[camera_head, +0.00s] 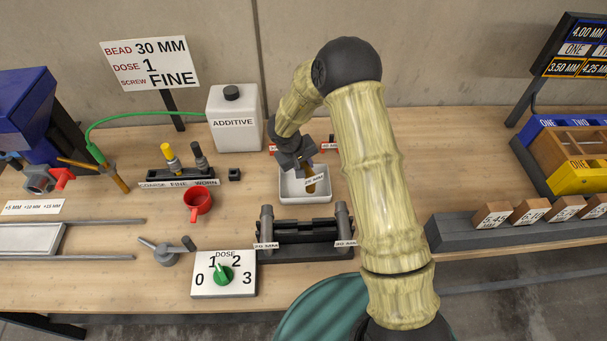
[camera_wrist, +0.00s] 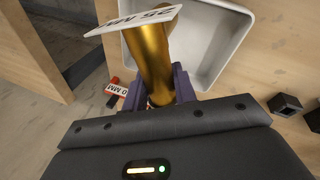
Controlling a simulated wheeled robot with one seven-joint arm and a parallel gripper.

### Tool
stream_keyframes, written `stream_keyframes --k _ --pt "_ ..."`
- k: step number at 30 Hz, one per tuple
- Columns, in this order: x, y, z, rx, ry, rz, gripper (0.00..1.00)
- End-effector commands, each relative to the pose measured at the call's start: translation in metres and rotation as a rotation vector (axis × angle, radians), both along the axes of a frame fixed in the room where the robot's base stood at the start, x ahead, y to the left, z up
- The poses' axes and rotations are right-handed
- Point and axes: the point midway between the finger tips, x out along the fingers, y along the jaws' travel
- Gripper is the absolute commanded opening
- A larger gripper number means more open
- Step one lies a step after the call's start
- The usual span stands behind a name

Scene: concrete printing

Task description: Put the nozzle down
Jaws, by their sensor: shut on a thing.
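The brass-coloured nozzle (camera_head: 310,187) carries a white tag that reads 25 MM in the wrist view. My gripper (camera_head: 306,170) is shut on it from above. In the head view the nozzle hangs over or inside the white tray (camera_head: 306,199); I cannot tell whether it touches the tray floor. In the wrist view the nozzle (camera_wrist: 156,62) sits between the purple fingers of my gripper (camera_wrist: 158,88), near the edge of the white tray (camera_wrist: 127,32).
A dark rack (camera_head: 300,252) with two grey upright pieces stands in front of the tray. A red cup (camera_head: 197,203) and a dose dial (camera_head: 223,275) are to the left. An additive canister (camera_head: 234,120) stands behind.

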Motion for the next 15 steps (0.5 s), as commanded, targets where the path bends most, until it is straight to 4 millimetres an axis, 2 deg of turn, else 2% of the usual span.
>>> stream_keyframes --k 8,15 --pt "0.0 -0.001 -0.001 -0.001 -0.001 -0.002 0.0" --pt "0.0 -0.001 -0.031 -0.003 0.001 -0.003 0.0"
